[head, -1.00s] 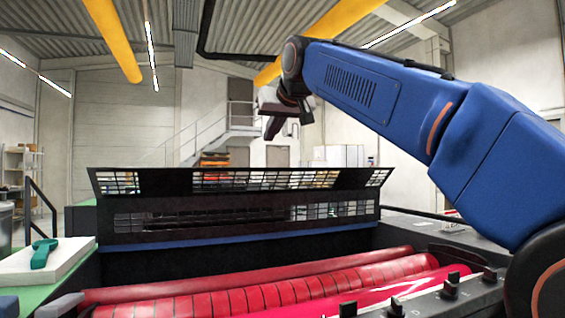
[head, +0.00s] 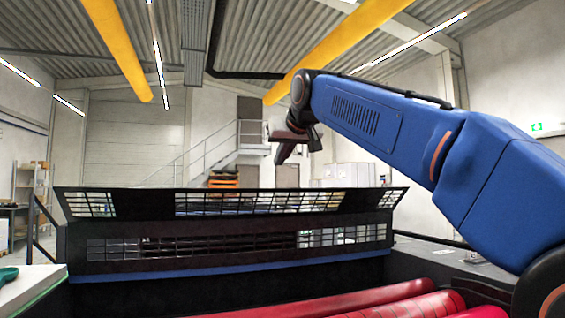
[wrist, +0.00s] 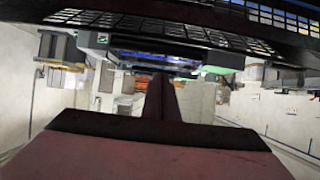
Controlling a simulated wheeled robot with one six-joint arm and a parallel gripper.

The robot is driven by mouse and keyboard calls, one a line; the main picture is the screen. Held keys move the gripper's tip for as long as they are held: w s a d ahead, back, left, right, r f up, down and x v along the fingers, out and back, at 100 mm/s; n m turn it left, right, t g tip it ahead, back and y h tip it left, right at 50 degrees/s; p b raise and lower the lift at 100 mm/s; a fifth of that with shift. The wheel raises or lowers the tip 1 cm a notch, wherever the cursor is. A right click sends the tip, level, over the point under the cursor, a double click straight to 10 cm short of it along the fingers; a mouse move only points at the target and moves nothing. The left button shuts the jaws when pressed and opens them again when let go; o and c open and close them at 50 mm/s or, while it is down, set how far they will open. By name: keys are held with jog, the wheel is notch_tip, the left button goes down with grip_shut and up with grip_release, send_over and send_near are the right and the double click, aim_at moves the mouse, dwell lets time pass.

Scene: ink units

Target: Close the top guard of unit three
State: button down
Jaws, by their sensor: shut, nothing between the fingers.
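The top guard (head: 255,203) of the ink unit is a black slotted panel standing raised across the middle of the head view, its top edge tilted outward. A second slotted band (head: 240,245) lies below it, above a blue strip. In the wrist view a dark slotted panel (wrist: 180,27) crosses the top of the picture. My gripper (head: 280,160) hangs from the blue arm above and apparently behind the guard in the head view, with a gap below it. Its dark red fingers (wrist: 161,95) are together and empty in the wrist view. I cannot read a unit number.
Red ink rollers (head: 400,300) lie in front of the guard, low in the head view. A pale board (head: 30,288) with a teal object (head: 8,275) sits at lower left. Stairs and shelving stand far behind.

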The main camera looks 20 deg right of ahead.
send_over(273, 194)
jog(key=f, duration=0.3)
jog(key=shift+w+d+f, duration=0.1)
jog(key=shift+w+f, duration=0.2)
jog(key=shift+f, duration=0.05)
jog(key=shift+s+f, duration=0.85)
jog(key=shift+s, duration=0.25)
jog(key=shift+s+f, duration=0.5)
jog(key=shift+s, duration=0.1)
